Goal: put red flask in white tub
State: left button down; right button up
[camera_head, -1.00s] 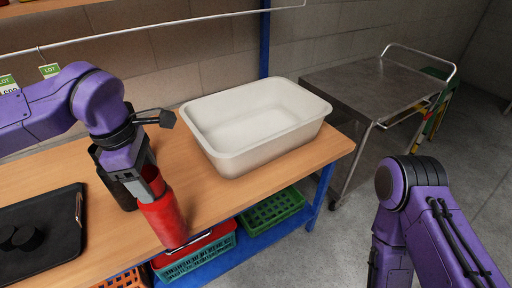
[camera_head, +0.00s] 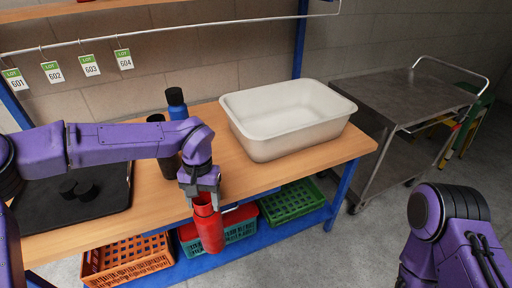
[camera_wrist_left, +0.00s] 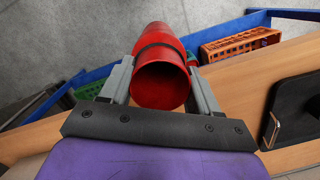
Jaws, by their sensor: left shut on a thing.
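The red flask (camera_head: 209,230) is held in my left gripper (camera_head: 203,198) just off the front edge of the wooden table. In the left wrist view the flask (camera_wrist_left: 162,82) sits between both fingers of my left gripper (camera_wrist_left: 160,85), its open end facing the camera. The white tub (camera_head: 262,146) stands empty on the right end of the table, right of and behind the flask. My right arm shows at the lower right, but its gripper is out of view.
A black tray (camera_head: 112,205) with dark round pieces lies at left. Orange (camera_head: 128,260) and green (camera_head: 291,202) crates sit on the lower shelf. A metal trolley (camera_head: 400,100) stands at right.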

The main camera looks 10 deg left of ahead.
aim_at(286, 117)
jog(key=k, duration=1.1)
jog(key=z, duration=1.2)
jog(key=i, duration=0.75)
jog(key=z, duration=0.45)
jog(key=i, duration=0.75)
jog(key=u, duration=0.95)
jog(key=i, duration=0.65)
jog(key=u, duration=0.7)
